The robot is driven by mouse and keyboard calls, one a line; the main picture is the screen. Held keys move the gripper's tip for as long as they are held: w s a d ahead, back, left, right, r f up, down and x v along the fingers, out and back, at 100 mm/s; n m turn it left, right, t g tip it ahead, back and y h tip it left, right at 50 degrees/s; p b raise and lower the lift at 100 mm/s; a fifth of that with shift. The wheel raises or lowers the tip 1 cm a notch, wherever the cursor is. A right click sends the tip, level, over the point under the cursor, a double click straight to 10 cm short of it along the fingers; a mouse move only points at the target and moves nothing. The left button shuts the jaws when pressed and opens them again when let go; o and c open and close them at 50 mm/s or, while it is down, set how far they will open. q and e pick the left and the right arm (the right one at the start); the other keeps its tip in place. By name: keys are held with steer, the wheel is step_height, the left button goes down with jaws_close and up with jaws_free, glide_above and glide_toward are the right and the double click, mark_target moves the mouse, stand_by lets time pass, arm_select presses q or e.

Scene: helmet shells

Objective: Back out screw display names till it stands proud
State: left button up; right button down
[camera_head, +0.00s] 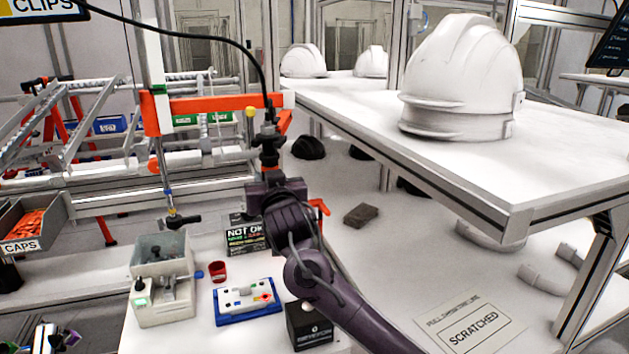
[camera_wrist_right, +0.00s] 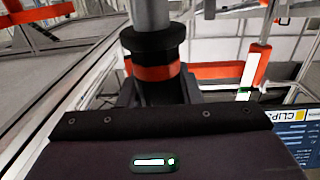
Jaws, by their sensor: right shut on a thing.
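My right gripper (camera_head: 270,182) is shut on a dark upright screwdriver (camera_head: 268,142) that hangs from a black cable. In the right wrist view the tool (camera_wrist_right: 153,45) shows a grey shaft, black collar and red band between the fingers. A small black display (camera_head: 245,238) behind the work area reads "NOT OK"; its smaller green and yellow lines are too small to read. A white block (camera_head: 232,299) with several coloured spots, one of them red, lies on a blue tray (camera_head: 250,315). The tool is above and apart from it. Individual screw heights cannot be told.
A grey fixture box (camera_head: 160,255) and red cup (camera_head: 218,271) stand left of the tray, a black box (camera_head: 310,325) right. A white shelf (camera_head: 450,170) with a helmet shell (camera_head: 462,80) overhangs the right. An orange-red bar (camera_head: 215,105) crosses behind the tool.

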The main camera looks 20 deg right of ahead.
steer(key=a, duration=0.3)
steer(key=shift+w+a, duration=0.15)
steer(key=shift+a, duration=0.05)
step_height(320, 180, down, 10)
steer(key=b, duration=0.5)
steer(key=shift+r, duration=0.15)
stand_by(0.3)
